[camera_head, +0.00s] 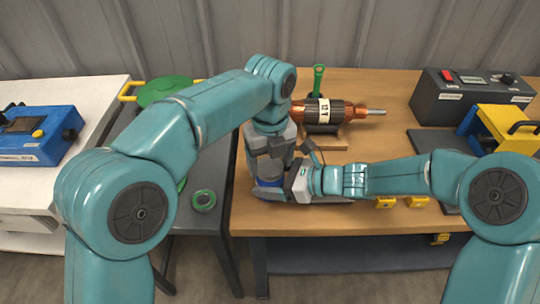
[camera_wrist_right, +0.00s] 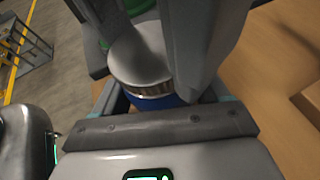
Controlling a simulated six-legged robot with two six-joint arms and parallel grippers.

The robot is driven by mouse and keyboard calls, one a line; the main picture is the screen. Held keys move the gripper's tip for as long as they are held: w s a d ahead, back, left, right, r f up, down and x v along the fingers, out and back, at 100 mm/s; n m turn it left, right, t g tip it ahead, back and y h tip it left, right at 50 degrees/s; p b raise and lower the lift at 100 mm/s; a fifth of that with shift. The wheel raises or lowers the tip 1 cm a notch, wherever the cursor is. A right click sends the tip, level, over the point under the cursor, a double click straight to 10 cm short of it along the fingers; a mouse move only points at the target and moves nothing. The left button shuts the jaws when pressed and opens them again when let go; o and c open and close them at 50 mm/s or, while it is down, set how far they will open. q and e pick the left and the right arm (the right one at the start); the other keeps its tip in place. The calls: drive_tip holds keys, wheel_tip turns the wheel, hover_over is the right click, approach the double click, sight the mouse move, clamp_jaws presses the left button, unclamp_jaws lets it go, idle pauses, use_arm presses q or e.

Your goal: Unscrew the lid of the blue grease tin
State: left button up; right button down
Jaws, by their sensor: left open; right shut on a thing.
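The blue grease tin (camera_head: 268,182) stands at the left front edge of the wooden bench, mostly hidden by my grippers in the head view. In the right wrist view its blue body (camera_wrist_right: 166,101) shows below a silver lid (camera_wrist_right: 140,57) with a ridged rim. The lid is on the tin. My right gripper (camera_head: 276,190) reaches in from the right, low down, and is shut on the tin's body. My left gripper (camera_head: 270,166) points down from above, open, with its grey fingers on either side of the lid. I cannot tell whether they touch it.
A copper-wound rotor (camera_head: 340,112) sits on a wooden stand behind, beside a green-handled tool (camera_head: 318,80). A dark box (camera_head: 470,96) and a yellow-and-blue device (camera_head: 500,124) stand right. Small yellow blocks (camera_head: 385,203) lie in front. A green ring (camera_head: 203,200) lies on the lower grey surface left.

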use_arm(q)
drive_tip(key=c, duration=0.9)
drive_tip(key=n, duration=2)
drive_tip(key=shift+r, duration=0.1)
drive_tip(key=o, duration=1.2)
drive_tip(key=shift+d, duration=0.1)
drive_tip(key=shift+c, duration=0.2)
